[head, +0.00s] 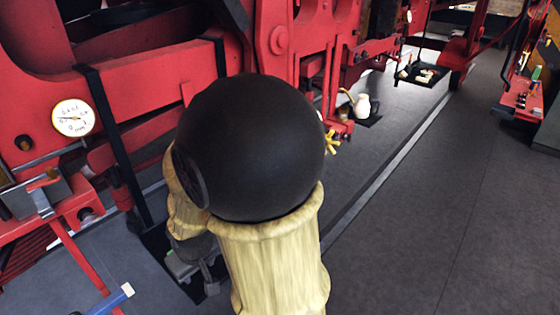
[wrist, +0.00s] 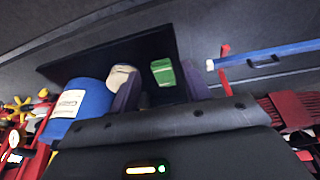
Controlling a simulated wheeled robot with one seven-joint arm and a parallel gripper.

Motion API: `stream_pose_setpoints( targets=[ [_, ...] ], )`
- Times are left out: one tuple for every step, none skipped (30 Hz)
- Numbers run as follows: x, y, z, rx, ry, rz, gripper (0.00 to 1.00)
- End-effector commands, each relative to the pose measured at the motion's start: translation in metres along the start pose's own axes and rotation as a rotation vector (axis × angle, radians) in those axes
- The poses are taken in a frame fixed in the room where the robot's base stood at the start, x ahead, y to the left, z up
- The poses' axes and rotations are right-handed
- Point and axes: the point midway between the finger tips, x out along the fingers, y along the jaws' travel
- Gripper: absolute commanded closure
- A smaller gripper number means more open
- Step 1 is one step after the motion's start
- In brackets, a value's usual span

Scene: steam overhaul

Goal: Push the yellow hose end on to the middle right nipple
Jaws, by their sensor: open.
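I cannot make out the yellow hose end or the middle right nipple in either view. My gripper (wrist: 160,88) shows in the wrist view with its two dark purple fingers apart. No object is clearly held between them. A green block with a white mark (wrist: 163,72) appears in the gap, seemingly beyond the fingertips. A pale rounded thing (wrist: 121,74) is partly hidden behind the left finger. In the head view my own arm covers the middle of the picture, and I cannot clearly make out my gripper there.
A blue container with a white label (wrist: 76,105) stands left of the fingers, by a black panel or tray (wrist: 75,67). A blue bar (wrist: 265,55) lies right. Red machine framing with a gauge (head: 73,117) fills the left. A yellow star-shaped handle (head: 331,141) shows. Floor (head: 430,210) right is clear.

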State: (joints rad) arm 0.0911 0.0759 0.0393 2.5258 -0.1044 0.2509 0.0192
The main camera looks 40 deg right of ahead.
Motion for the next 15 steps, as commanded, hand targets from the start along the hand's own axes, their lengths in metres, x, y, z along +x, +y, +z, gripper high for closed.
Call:
stream_pose_setpoints(
  targets=[
    [-0.005, 0.015, -0.015, -0.003, 0.018, 0.015, 0.53],
    [-0.005, 0.024, -0.022, -0.010, 0.033, 0.022, 0.53],
    [-0.004, 0.036, -0.034, -0.020, 0.057, 0.032, 0.53],
    [-0.004, 0.045, -0.042, -0.028, 0.075, 0.038, 0.53],
    [-0.002, 0.055, -0.049, -0.036, 0.094, 0.042, 0.53],
    [-0.001, 0.067, -0.059, -0.047, 0.119, 0.045, 0.53],
    [0.000, 0.076, -0.066, -0.055, 0.138, 0.046, 0.53],
    [0.002, 0.085, -0.073, -0.063, 0.159, 0.046, 0.53],
    [0.003, 0.097, -0.081, -0.073, 0.187, 0.044, 0.53],
    [0.004, 0.106, -0.086, -0.079, 0.208, 0.041, 0.53],
    [0.005, 0.115, -0.092, -0.086, 0.231, 0.038, 0.53],
    [0.006, 0.126, -0.098, -0.093, 0.261, 0.031, 0.53],
    [0.006, 0.134, -0.103, -0.098, 0.286, 0.025, 0.53],
    [0.007, 0.142, -0.107, -0.101, 0.311, 0.019, 0.53],
    [0.007, 0.153, -0.112, -0.106, 0.345, 0.010, 0.53]
  ],
)
